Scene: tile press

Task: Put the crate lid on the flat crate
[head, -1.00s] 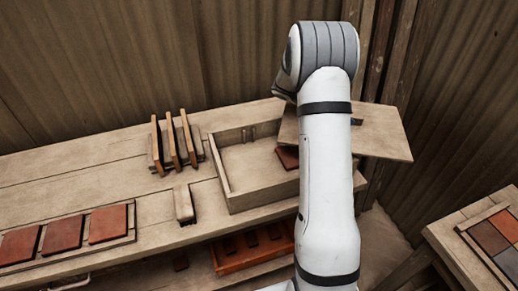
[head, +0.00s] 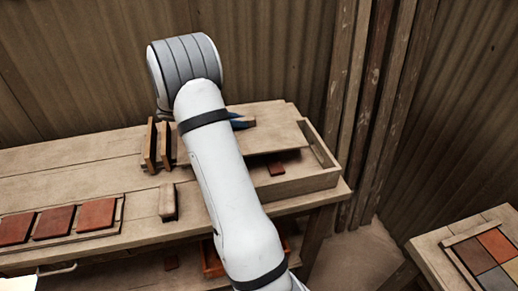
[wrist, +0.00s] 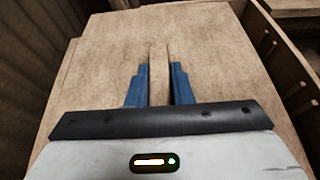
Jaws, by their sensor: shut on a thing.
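The crate lid (head: 278,136) is a flat pale wooden board, held over the back and left part of the flat crate (head: 310,183). The crate's right end and front strip are uncovered, and a dark red tile (head: 276,168) shows inside. My gripper (head: 242,122) has blue fingers; in the wrist view my gripper (wrist: 159,85) is shut on the lid's upright wooden handle (wrist: 159,65). There the lid (wrist: 215,65) fills most of the picture, with a crate wall (wrist: 288,55) along its right. My arm hides the lid's left part. I cannot tell whether lid and crate touch.
Upright tiles in a rack (head: 152,145) stand close left of my arm. A small wooden block (head: 167,202) and a tray of red tiles (head: 122,208) lie on the bench. An orange crate (head: 210,262) is below. A corrugated wall stands behind.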

